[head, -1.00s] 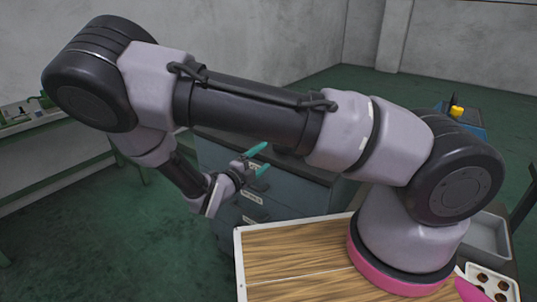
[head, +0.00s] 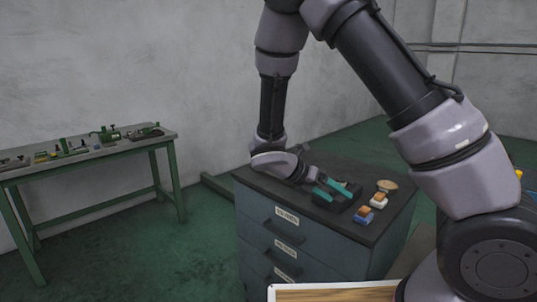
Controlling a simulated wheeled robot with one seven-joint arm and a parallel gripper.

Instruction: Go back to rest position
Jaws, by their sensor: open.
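My gripper (head: 332,191) shows in the head view with its two teal fingers apart. It is low over the dark top of the blue-grey drawer cabinet (head: 262,221), pointing to the right. A black item (head: 341,204) lies right at the fingers. I cannot tell whether the fingers touch it. My arm rises from the lower right, bends above the top of the picture and comes down to the cabinet.
Small blocks in blue, white and orange (head: 364,215) and a tan round piece (head: 387,185) lie on the cabinet top, right of the gripper. A green-legged bench (head: 165,132) with tools stands at left. Green floor (head: 190,255) is open between bench and cabinet.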

